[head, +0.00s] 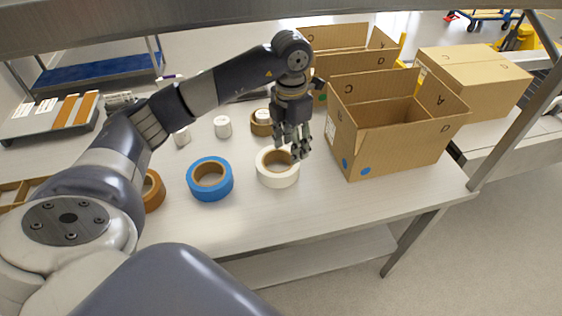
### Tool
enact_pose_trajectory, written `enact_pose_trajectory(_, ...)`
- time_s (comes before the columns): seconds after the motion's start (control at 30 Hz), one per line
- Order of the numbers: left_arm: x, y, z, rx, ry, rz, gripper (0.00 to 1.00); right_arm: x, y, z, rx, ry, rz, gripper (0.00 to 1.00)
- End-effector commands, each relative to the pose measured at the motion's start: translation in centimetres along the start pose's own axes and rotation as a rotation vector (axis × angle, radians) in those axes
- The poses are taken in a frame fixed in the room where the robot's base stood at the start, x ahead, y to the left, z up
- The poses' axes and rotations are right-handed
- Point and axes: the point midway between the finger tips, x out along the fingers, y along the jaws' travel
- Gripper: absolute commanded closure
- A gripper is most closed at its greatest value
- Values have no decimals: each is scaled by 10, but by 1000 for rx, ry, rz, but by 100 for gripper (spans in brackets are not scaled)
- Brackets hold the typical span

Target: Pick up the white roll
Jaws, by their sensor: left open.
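The white roll (278,176) is a ring of tape lying flat on the light table, left of the open cardboard box. My left gripper (291,152) is open, with its fingers pointing down at the roll's far right rim. The fingers cover part of that rim and of the hole. I cannot tell whether they touch the roll. My right gripper is not in view.
A blue tape roll (210,187) and a brown roll (153,190) lie to the left. A small white cylinder (222,127) and a tan roll (261,123) stand behind. An open cardboard box (392,143) stands close on the right. The table front is clear.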

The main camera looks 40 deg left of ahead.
Motion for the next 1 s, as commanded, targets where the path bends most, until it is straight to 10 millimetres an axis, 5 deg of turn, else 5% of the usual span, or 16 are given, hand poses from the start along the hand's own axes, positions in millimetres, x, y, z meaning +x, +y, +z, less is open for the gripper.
enact_pose_trajectory(0.8,99,5,-5,-8,17,17,55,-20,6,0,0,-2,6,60)
enact_pose_trajectory(1.0,106,5,-4,-8,14,18,55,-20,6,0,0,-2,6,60)
